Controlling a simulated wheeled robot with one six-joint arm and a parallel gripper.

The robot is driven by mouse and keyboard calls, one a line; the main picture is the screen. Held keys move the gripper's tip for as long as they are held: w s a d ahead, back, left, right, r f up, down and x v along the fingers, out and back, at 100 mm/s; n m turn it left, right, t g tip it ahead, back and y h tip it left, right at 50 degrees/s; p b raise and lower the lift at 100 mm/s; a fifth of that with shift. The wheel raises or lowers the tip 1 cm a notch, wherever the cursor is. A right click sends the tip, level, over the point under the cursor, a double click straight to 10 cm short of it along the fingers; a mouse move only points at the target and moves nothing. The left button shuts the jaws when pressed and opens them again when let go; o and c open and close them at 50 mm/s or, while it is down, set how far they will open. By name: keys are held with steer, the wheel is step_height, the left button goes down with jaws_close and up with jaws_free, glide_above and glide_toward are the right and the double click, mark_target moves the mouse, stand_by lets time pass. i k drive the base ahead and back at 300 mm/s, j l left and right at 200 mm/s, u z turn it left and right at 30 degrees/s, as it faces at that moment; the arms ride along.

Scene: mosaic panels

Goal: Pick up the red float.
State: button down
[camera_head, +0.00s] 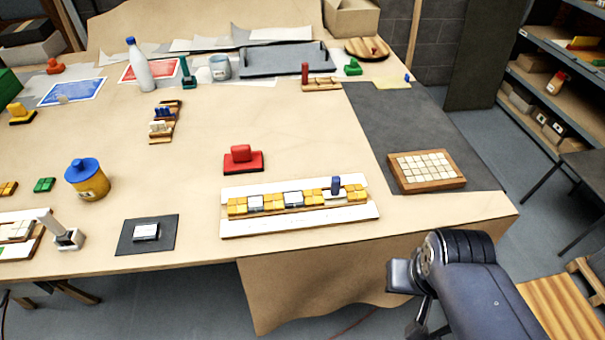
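A red float (243,155) with a raised red grip on a dark base lies flat near the middle of the table (205,200), just behind the long white board with yellow tiles. A second, smaller red piece of similar shape (55,67) lies at the far left back. My arm reaches in from the lower right, beyond the table's front edge. Its end, my gripper (412,300), is small and partly hidden by the arm; it is well apart from the red float, and its fingers cannot be made out clearly.
The white board (300,220) with tiles and a blue peg lies between the red float and the front edge. A tray of pale tiles (427,170) is at right. A yellow jar with blue lid (88,180) is at left. The table around the float's left is clear.

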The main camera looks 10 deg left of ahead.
mark_target(241, 160)
steer(key=i+j, duration=0.7)
